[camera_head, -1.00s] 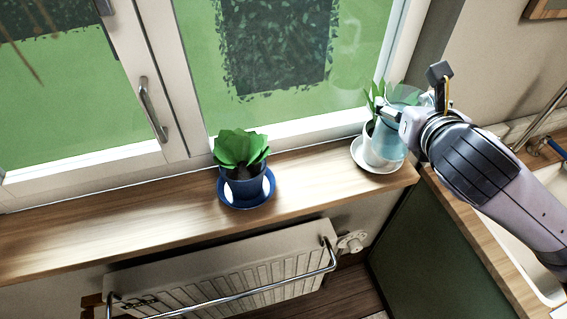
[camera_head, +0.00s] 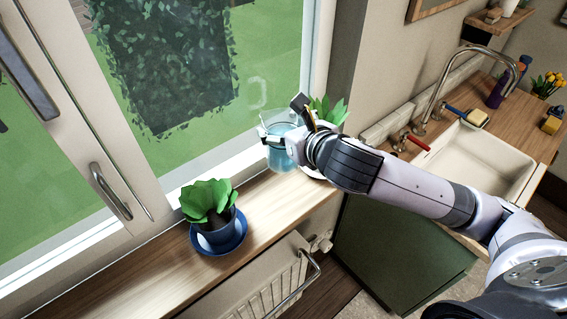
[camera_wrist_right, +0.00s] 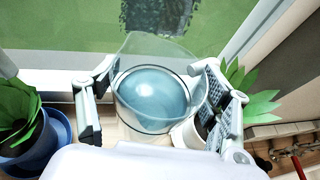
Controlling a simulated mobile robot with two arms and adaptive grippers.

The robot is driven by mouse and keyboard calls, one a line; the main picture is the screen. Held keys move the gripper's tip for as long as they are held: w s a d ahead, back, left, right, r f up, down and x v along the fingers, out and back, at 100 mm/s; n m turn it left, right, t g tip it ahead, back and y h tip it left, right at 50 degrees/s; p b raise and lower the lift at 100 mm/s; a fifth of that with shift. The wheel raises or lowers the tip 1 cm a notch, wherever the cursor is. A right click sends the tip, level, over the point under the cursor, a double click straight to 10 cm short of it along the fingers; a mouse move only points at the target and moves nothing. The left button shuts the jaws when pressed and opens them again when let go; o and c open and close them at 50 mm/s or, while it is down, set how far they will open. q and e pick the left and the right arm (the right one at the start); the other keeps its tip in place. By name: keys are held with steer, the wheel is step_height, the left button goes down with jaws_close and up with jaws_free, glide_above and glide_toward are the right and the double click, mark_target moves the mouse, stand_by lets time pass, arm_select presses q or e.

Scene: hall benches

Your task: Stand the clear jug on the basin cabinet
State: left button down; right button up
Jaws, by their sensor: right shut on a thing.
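The clear jug (camera_head: 281,156) has a bluish lower part and is upright above the right part of the windowsill, close to the window. My right gripper (camera_head: 285,141) is shut on it. In the right wrist view, the two fingers of this gripper (camera_wrist_right: 155,100) are on either side of the jug (camera_wrist_right: 152,122), which looks upright with its spout away from me. The basin cabinet (camera_head: 375,255) has green sides, a wooden top (camera_head: 528,112) and a white basin (camera_head: 480,162), and stands right of the sill. My left gripper is not in view.
A plant in a blue pot (camera_head: 216,236) on a blue saucer stands on the sill (camera_head: 268,205). A plant (camera_head: 328,110) in a white pot (camera_wrist_right: 188,134) is close beside the jug.

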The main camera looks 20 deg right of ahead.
mark_target(285, 162)
step_height(285, 162, down, 11)
steer(key=shift+r, duration=0.15)
stand_by(0.4)
steer(key=o, duration=2)
steer(key=shift+f, duration=0.2)
